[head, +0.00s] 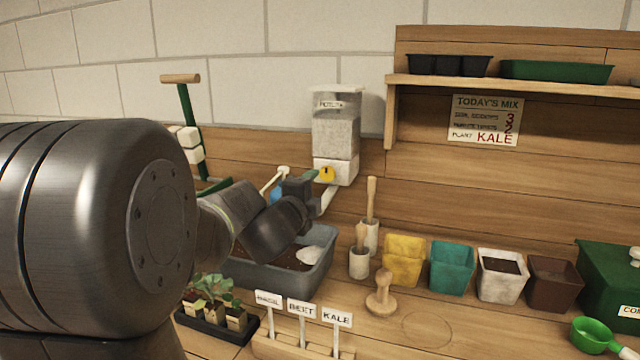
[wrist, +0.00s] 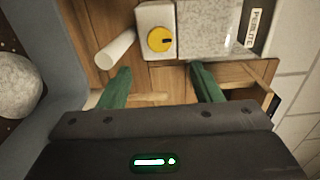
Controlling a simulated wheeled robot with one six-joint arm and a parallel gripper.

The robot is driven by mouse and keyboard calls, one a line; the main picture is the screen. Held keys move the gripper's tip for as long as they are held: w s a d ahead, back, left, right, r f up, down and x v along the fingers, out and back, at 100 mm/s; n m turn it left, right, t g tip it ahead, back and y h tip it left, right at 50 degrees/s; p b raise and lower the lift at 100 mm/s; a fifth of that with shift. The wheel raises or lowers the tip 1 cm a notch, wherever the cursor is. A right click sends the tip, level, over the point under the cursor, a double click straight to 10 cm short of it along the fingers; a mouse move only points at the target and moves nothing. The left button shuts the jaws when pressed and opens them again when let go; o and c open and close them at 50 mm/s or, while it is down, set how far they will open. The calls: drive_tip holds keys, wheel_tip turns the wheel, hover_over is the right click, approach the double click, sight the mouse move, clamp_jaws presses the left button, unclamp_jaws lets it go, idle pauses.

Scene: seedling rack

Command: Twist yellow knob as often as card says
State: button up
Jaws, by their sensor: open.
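The yellow knob (head: 327,174) is on the white front base of a dispenser (head: 336,130) with grey-white contents; its label seems to read PERLITE. In the wrist view the round knob (wrist: 160,39), with a dark slot mark, lies ahead of my fingertips and between their lines. My gripper (head: 316,189) is open and empty near the knob; in the wrist view the green fingers of my gripper (wrist: 159,76) stand apart, not touching it. The card (head: 484,122) reads TODAY'S MIX, with a 3 on the upper line, a 2 on the lower and PLANT KALE; the small print is blurred.
A white spout (wrist: 117,49) sticks out beside the knob. Wooden-handled tools (head: 371,210) and coloured pots (head: 403,260) stand to the right. Name tags (head: 302,308) stand in front.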

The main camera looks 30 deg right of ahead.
sight(328, 175)
drive_tip(key=shift+v, duration=2)
drive_tip(key=x, duration=1.4)
drive_tip(key=shift+s+a, duration=0.1)
drive_tip(key=shift+a, duration=0.05)
